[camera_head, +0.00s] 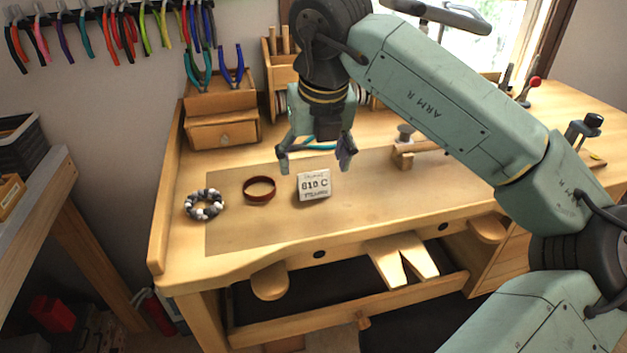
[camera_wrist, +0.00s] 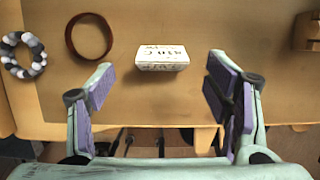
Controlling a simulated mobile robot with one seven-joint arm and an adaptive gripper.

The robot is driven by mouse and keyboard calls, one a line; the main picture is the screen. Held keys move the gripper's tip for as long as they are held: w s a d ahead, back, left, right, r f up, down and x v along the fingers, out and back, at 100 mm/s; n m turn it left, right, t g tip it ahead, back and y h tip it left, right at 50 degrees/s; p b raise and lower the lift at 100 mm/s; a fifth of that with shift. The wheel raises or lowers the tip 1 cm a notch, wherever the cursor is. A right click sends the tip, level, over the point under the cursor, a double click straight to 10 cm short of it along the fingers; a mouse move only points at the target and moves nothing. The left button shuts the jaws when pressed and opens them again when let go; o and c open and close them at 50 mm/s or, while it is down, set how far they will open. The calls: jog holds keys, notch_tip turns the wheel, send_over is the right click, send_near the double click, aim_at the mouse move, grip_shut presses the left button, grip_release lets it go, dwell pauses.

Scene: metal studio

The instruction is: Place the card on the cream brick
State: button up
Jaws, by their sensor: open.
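A small cream-white block-like piece (camera_head: 314,187) printed with "810 C" and smaller lines of lettering sits on the bench mat, right of a dark red ring. I cannot tell whether the lettering is on a separate card lying on the cream brick or on one single piece. No other card or brick is clearly seen. My gripper (camera_head: 315,161) is open and empty, pointing down just behind and above the piece. In the wrist view the fingers (camera_wrist: 160,80) are wide apart, with the piece beyond them.
A dark red bangle (camera_head: 259,189) and a grey-and-white bead bracelet (camera_head: 204,204) lie left of the piece. A wooden drawer box (camera_head: 222,115) stands at the back left. A wooden clamp-like object (camera_head: 404,158) is to the right. The mat's right part (camera_head: 430,190) is clear.

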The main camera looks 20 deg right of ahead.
aim_at(314, 172)
jog(key=p+x, duration=0.1)
jog(key=x, duration=0.3)
jog(key=shift+w+d+f, duration=0.1)
jog(key=shift+c, duration=0.3)
jog(key=c, duration=0.8)
